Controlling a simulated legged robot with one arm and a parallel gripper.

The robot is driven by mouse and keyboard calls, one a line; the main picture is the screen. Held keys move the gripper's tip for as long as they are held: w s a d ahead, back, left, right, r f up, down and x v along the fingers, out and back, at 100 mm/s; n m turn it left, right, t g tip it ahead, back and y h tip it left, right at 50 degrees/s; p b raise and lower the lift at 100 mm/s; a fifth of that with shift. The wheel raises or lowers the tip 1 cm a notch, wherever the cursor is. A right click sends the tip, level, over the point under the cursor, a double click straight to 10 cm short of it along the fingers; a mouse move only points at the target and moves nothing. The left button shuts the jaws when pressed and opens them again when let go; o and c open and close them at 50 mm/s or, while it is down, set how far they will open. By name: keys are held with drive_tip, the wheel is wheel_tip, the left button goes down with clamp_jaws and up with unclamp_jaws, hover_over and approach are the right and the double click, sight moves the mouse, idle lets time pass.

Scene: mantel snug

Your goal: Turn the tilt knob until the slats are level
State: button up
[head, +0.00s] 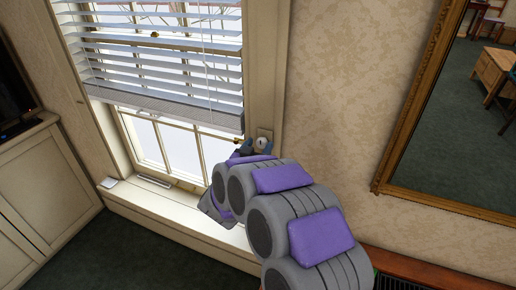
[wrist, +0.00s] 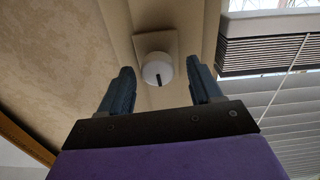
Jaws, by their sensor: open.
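The tilt knob (wrist: 157,70) is a round white knob with a dark mark, on a square beige plate on the window's side trim. It also shows small in the head view (head: 262,143), just beyond the end of my arm. My gripper (wrist: 160,88) is open, its two blue fingers apart on either side of the knob's line. The knob appears ahead of the fingertips, and I cannot tell whether they touch it. The blind slats (head: 160,62) hang over the upper window with visible gaps between them; their exact tilt is hard to judge.
The window sill (head: 165,213) runs below the blind. A gold-framed mirror (head: 415,100) hangs on the wall at right. A pale cabinet (head: 42,185) stands at left. A thin cord (wrist: 296,58) hangs in front of the slats. The patterned wall (head: 345,90) beside the trim is clear.

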drive_tip(key=shift+c, duration=0.3)
drive_tip(key=c, duration=1)
drive_tip(key=shift+r+m+p, duration=0.1)
drive_tip(key=shift+m+p, duration=0.2)
drive_tip(key=shift+p, duration=0.35)
drive_tip(key=o, duration=1.1)
drive_tip(key=shift+c, duration=0.2)
drive_tip(key=p+v, duration=0.3)
drive_tip(key=v, duration=1.4)
